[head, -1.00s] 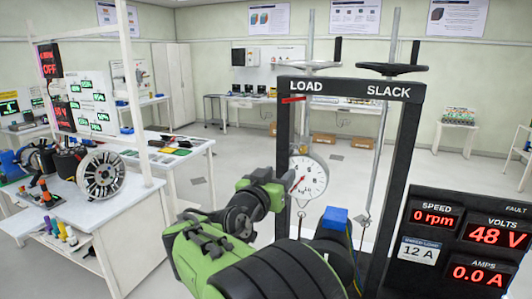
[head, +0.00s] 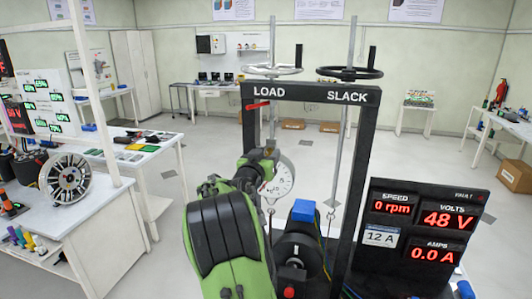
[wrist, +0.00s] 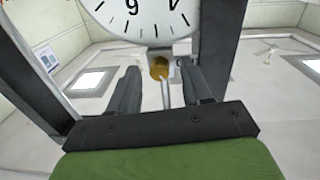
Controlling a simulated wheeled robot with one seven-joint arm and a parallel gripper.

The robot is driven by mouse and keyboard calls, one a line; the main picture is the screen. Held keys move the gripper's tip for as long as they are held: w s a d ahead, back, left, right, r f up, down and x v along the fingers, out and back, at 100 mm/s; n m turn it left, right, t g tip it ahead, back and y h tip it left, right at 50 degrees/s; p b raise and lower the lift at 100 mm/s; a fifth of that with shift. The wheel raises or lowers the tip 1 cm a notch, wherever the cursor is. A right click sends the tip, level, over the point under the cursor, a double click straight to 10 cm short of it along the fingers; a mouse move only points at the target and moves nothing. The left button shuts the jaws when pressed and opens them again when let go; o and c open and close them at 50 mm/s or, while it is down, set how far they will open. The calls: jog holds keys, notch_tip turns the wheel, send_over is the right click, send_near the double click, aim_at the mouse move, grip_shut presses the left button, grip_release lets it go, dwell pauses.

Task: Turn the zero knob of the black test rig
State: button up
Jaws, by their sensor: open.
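The black test rig (head: 362,170) stands ahead of me, with LOAD and SLACK on its top beam. A round white dial gauge (head: 283,180) hangs in its frame, partly hidden by my arm. In the wrist view the dial (wrist: 140,18) appears upside down at the top edge. The brass zero knob (wrist: 159,68) sits on a small block at the dial's edge, with a thin rod beyond it. My gripper (wrist: 163,73) is open, with one finger on each side of the knob and a gap to both. In the head view my gripper (head: 267,153) is at the dial's upper left, mostly hidden.
Two handwheels (head: 350,73) top the rig. A motor with a blue box (head: 303,210) sits below the dial. A white bench (head: 75,215) is at the left.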

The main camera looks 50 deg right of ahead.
jog(key=shift+f, duration=0.1)
grip_shut()
jog(key=shift+a+n+b, duration=0.1)
jog(key=shift+n+b, duration=0.5)
jog(key=shift+b, duration=0.1)
grip_release()
jog(key=b+v, duration=0.5)
jog(key=v, duration=1)
jog(key=shift+a+b, duration=0.3)
jog(key=shift+a, duration=0.05)
